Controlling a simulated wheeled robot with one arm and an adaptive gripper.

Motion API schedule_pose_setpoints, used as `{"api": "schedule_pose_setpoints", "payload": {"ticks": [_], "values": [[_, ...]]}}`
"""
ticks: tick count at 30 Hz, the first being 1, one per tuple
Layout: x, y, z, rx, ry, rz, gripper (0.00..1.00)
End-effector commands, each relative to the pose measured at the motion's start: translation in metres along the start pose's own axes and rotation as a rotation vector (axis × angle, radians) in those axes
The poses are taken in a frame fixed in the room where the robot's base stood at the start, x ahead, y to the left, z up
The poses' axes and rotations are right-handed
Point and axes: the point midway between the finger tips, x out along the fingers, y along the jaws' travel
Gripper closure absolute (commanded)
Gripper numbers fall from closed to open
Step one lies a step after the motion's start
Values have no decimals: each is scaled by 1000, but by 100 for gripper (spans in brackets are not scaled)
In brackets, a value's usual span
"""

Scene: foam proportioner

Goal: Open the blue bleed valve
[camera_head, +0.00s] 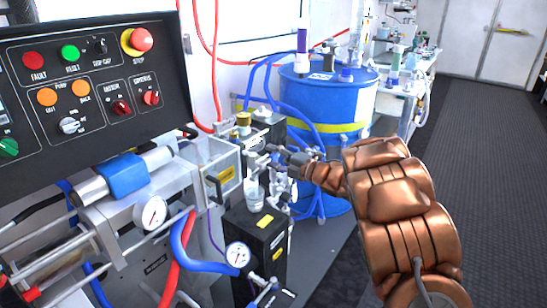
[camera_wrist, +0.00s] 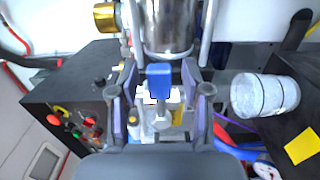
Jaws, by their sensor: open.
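The blue bleed valve handle (camera_wrist: 159,78) is at the middle of the wrist view, on a metal fitting below a shiny metal cylinder (camera_wrist: 170,25). My gripper (camera_wrist: 160,97) is open, with one finger on each side of the blue handle. Gaps show between the handle and both fingers; I cannot tell how far the fingertips reach past it in depth. In the head view my gripper (camera_head: 280,155) is at the machine's right side, in front of the blue drum. I cannot make out the blue handle there.
A clear cup (camera_wrist: 262,95) stands close right of my gripper in the wrist view. A black box with coloured knobs (camera_wrist: 75,110) is at left. The head view shows a control panel (camera_head: 90,80), pressure gauges (camera_head: 238,254), hoses and a blue drum (camera_head: 325,95). Open floor lies right.

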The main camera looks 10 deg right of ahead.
Motion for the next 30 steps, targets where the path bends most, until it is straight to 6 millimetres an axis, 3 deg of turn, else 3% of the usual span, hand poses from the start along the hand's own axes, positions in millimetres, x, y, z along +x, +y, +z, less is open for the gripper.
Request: {"api": "schedule_pose_setpoints", "payload": {"ticks": [2,15,30], "values": [[0,0,0,0,0,0,54],[0,0,0,0,0,0,100],[0,0,0,-2,1,0,100]]}}
